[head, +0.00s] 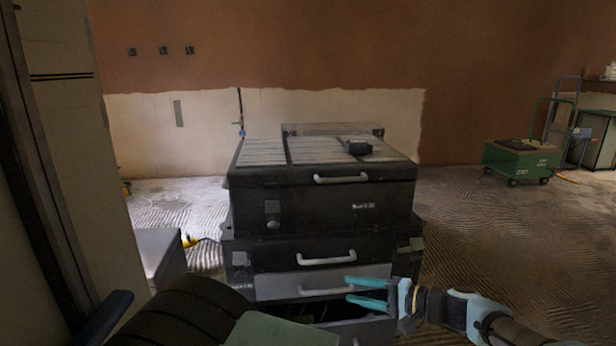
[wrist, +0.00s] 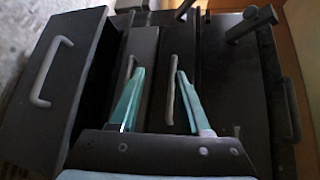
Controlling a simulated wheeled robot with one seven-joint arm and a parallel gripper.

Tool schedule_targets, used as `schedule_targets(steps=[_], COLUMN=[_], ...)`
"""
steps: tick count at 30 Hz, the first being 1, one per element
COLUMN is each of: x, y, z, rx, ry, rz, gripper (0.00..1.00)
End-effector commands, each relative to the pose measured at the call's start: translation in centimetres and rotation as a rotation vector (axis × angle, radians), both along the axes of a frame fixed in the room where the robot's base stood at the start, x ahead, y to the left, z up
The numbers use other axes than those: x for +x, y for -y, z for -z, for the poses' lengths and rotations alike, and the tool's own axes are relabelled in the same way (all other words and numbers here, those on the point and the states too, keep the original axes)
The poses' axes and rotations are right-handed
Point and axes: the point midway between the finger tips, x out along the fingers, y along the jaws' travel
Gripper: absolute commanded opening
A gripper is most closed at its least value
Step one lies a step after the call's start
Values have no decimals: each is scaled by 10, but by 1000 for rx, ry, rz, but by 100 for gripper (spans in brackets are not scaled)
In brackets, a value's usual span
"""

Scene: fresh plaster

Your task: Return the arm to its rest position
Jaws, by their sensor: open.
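My gripper (head: 368,294) has teal fingers and is open, with nothing between them. In the head view it is in front of a black tool chest (head: 243,196), at the height of a grey drawer front (head: 275,288). In the wrist view the fingers of my gripper (wrist: 157,100) point at the chest's drawer fronts. A pale handle (wrist: 171,92) shows between the fingertips; I cannot tell whether they touch it. My arm comes in from the lower right of the head view.
A lower drawer (head: 350,312) looks pulled out beneath the gripper. A small black object (head: 360,148) lies on the chest top. A dark rounded item (head: 180,318) is at lower left. A green cart (head: 520,160) stands at the back right. The floor right of the chest is clear.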

Motion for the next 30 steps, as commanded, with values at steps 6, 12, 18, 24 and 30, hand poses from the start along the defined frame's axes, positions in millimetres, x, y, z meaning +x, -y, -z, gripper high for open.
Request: schedule_targets(steps=[6, 12, 18, 24, 30], x=[-1, -8, -29, -49, -61], y=[-31, -67, -105, -123, -129], z=[8, 18, 27, 22, 2], rx=[-55, -145, -321, -534, -764], ry=[-81, -190, -341, -458, -520], rz=[-101, -228, -402, -529, -597], gripper=[47, 47, 47, 47, 47])
